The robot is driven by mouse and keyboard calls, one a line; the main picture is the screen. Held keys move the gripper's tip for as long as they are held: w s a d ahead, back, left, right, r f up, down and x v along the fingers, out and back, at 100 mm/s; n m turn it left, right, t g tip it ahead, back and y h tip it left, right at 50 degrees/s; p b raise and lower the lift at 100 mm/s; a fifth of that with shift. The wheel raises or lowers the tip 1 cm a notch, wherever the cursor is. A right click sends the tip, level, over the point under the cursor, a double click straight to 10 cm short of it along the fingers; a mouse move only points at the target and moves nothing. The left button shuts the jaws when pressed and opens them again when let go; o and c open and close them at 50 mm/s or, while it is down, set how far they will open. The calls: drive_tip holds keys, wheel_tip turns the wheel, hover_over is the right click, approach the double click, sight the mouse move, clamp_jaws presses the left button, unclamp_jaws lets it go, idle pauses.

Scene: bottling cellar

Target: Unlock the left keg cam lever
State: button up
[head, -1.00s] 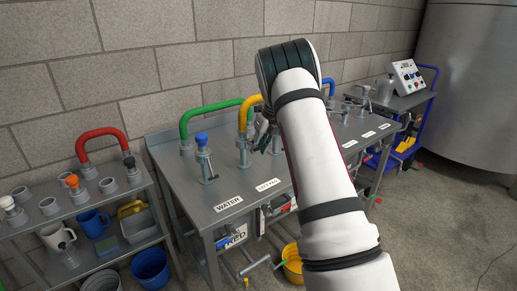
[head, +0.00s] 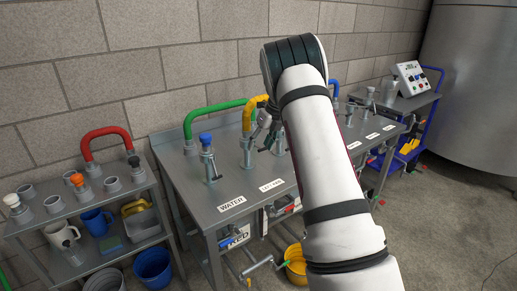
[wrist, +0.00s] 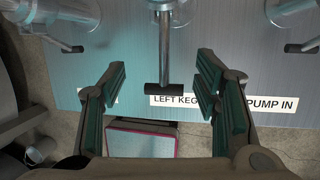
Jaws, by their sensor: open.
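The left keg cam lever (wrist: 165,45) is a grey metal rod ending in a dark crossbar, seen from above in the wrist view. Its crossbar lies just above the LEFT KEG label (wrist: 178,101), on the steel bench top. My gripper (wrist: 161,64) is open, with one finger pair on each side of the lever in the picture. I see no finger touching it, and the height gap is hard to tell. In the head view my gripper (head: 263,130) shows partly beside the yellow hose, and my arm hides much of the area behind it.
Similar levers stand to the left (wrist: 72,47) and right (wrist: 300,47) in the wrist view. In the head view, a blue-capped fitting (head: 207,150) stands near the WATER label (head: 232,204). A yellow hose (head: 250,112) and green hose (head: 212,113) arch behind.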

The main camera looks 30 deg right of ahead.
drive_tip(key=v, duration=0.9)
drive_tip(key=shift+r, duration=0.35)
drive_tip(key=shift+c, duration=0.5)
